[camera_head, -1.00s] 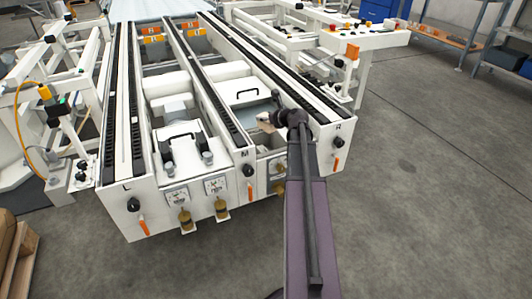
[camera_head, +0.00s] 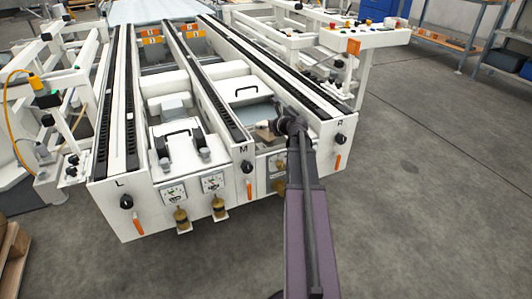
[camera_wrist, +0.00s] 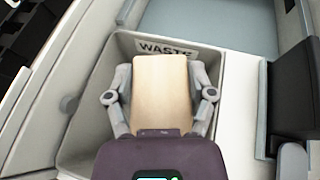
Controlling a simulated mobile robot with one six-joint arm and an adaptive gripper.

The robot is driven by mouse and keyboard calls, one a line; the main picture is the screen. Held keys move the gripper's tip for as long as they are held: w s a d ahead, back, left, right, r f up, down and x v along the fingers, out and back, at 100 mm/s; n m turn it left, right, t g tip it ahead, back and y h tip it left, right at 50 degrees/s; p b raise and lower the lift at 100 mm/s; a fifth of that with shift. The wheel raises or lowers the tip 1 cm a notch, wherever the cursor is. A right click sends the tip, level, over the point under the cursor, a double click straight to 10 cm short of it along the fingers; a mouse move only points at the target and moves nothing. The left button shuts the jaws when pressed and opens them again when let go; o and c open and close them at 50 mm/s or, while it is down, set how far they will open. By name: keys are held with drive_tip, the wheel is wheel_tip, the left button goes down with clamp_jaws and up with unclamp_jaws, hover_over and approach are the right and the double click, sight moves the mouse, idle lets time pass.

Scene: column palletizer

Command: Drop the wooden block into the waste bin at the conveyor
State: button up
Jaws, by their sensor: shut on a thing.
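My gripper (camera_wrist: 160,95) is shut on the wooden block (camera_wrist: 161,82), with one finger on each side of it in the wrist view. The block is pale tan and also shows in the head view (camera_head: 264,127), partly covered by my gripper (camera_head: 277,127). The waste bin (camera_wrist: 120,46), a light grey open container labelled WASTE, lies behind and below the block in the wrist view. The block and my gripper cover much of its opening. I cannot tell the height of the block over the bin.
The white conveyor frame (camera_head: 105,205) has dark rails marked L, M and R. Grey floor (camera_head: 430,210) at the right is clear.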

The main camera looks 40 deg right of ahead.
drive_tip(key=shift+f, duration=0.1)
drive_tip(key=o, duration=1.1)
drive_tip(key=shift+o, duration=0.2)
drive_tip(key=shift+w, duration=0.15)
